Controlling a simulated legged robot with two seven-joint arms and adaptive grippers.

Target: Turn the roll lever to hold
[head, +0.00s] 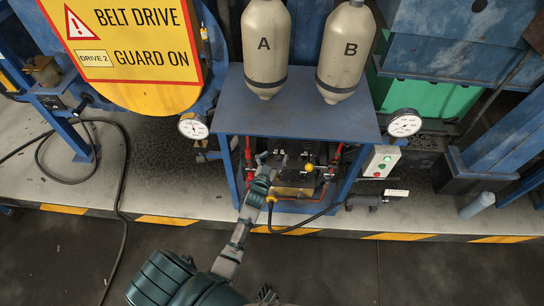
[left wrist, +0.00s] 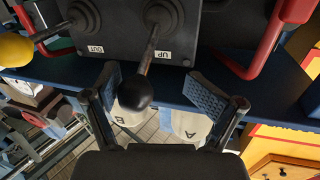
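In the left wrist view, a lever with a black round knob (left wrist: 135,92) rises from a dark valve box (left wrist: 125,30). My left gripper (left wrist: 165,88) is open, with its two fingers on either side of the knob and apart from it. A second lever beside it ends in a yellow knob (left wrist: 15,50). Small plates on the box look upside down, and I cannot read which lever is roll. In the head view, my left gripper (head: 269,164) reaches under the blue bench to the lever box; the yellow knob (head: 309,168) shows to its right.
The blue bench top (head: 290,115) overhangs the levers and carries tanks A (head: 264,45) and B (head: 346,50). Red pipes (left wrist: 270,40) flank the box. A push-button box (head: 381,161) hangs at the right. A black hose (head: 310,218) loops below.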

